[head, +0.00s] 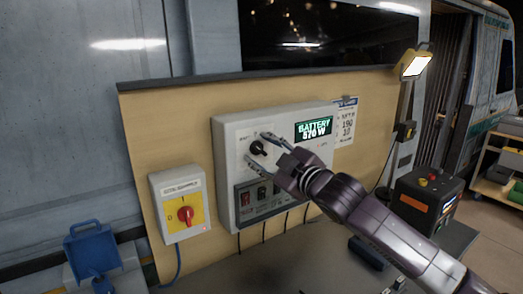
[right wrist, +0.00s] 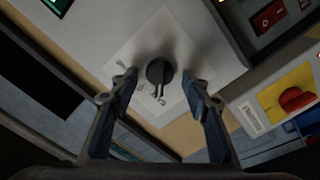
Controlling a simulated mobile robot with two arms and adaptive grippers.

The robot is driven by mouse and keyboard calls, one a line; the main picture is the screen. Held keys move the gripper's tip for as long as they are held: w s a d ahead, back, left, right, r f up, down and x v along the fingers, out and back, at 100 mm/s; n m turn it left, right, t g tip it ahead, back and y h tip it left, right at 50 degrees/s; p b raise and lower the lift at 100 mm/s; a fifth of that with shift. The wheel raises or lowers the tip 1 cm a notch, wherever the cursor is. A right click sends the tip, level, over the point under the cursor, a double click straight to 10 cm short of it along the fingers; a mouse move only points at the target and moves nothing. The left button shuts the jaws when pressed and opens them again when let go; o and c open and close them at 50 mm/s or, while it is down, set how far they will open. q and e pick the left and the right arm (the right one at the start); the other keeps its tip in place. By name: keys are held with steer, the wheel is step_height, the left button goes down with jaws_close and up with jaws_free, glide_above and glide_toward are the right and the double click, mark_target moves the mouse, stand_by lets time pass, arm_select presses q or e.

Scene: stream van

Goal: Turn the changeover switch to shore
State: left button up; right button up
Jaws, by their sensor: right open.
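The changeover switch is a black rotary knob (head: 258,148) on a white plate at the upper left of the grey power panel (head: 225,190). The display (head: 313,129) on the panel reads "BATTERY 570 W". My right gripper (head: 265,153) is open in front of the knob. In the right wrist view the knob (right wrist: 160,73) lies between the two spread fingertips (right wrist: 160,84), with a gap on each side. The lettering around the knob is too small to read fully. My left gripper is not seen.
A grey box with a red rotary switch on yellow (head: 185,214) is left of the panel. Rocker switches (head: 246,198) sit below the knob. A blue socket (head: 92,245) is at lower left. A work lamp (head: 415,64) and a dark box (head: 424,200) stand at right.

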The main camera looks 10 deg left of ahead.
steer(key=c, duration=1.1)
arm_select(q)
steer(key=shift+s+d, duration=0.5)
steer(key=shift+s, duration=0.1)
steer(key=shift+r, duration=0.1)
arm_select(e)
steer(key=m+p, duration=0.2)
steer(key=m, duration=0.1)
steer(key=shift+r+p, duration=0.2)
steer(key=shift+p, duration=0.15)
arm_select(q)
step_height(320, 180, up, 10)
steer(key=p, duration=0.7)
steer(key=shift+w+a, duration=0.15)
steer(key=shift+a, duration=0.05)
arm_select(e)
steer(key=shift+w+d+f+m, duration=0.1)
steer(key=shift+m, duration=2.35)
steer(key=shift+w+d+f+m, duration=0.1)
steer(key=shift+m, duration=2.4)
steer(key=shift+w+d+m, duration=0.1)
steer(key=shift+m, duration=2.35)
